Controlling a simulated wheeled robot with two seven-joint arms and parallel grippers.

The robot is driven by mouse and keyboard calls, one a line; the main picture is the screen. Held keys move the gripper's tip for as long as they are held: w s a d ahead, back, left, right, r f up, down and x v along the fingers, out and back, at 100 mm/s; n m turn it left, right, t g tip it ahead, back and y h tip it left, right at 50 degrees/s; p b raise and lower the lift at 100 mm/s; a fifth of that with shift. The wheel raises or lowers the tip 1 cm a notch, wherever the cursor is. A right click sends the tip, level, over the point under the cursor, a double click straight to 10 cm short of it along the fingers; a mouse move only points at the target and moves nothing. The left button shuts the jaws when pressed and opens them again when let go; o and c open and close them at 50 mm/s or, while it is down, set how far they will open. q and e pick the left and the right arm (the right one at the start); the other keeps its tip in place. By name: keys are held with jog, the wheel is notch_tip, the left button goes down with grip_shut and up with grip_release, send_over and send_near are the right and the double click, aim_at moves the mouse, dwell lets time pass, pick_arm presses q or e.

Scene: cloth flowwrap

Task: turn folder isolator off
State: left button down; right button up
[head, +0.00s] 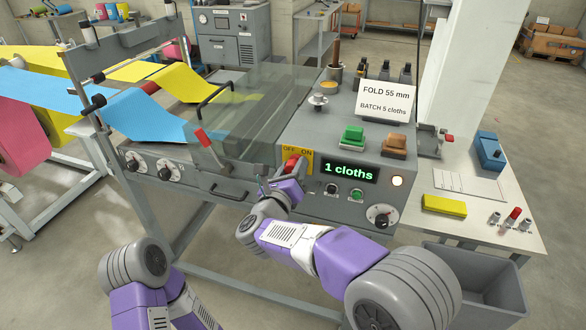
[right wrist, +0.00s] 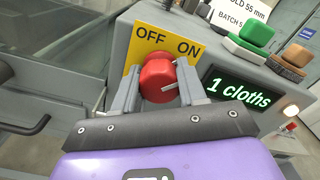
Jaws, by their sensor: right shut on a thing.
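The folder isolator is a red rotary knob (head: 291,163) on a yellow plate marked OFF on the left and ON on the right, on the grey machine's front. In the right wrist view the red knob (right wrist: 158,76) sits between the two grey fingers of my right gripper (right wrist: 158,88), which is shut on it. The yellow plate (right wrist: 150,43) shows behind it. Which label the knob points to I cannot tell, as the fingers cover its sides. My left arm shows at the lower left of the head view; its gripper is out of the picture.
A lit display (head: 349,170) reading "1 cloths" is right of the isolator. Green (head: 353,134) and brown (head: 394,145) buttons stand above it. A clear guard (head: 225,118) is on the left, with a red-tipped lever (head: 203,138). A grey bin (head: 478,262) stands lower right.

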jog(key=shift+n, duration=0.5)
jog(key=n, duration=0.2)
jog(key=shift+n, duration=0.4)
jog(key=n+p, duration=0.1)
jog(key=n, duration=0.3)
jog(key=shift+n, duration=0.3)
jog(key=n+p, duration=0.2)
jog(key=n, duration=0.2)
jog(key=shift+n, duration=0.3)
jog(key=n+p, duration=0.3)
jog(key=n, duration=0.1)
jog(key=shift+n, duration=0.4)
jog(key=o, duration=1.1)
jog(key=shift+c, duration=0.2)
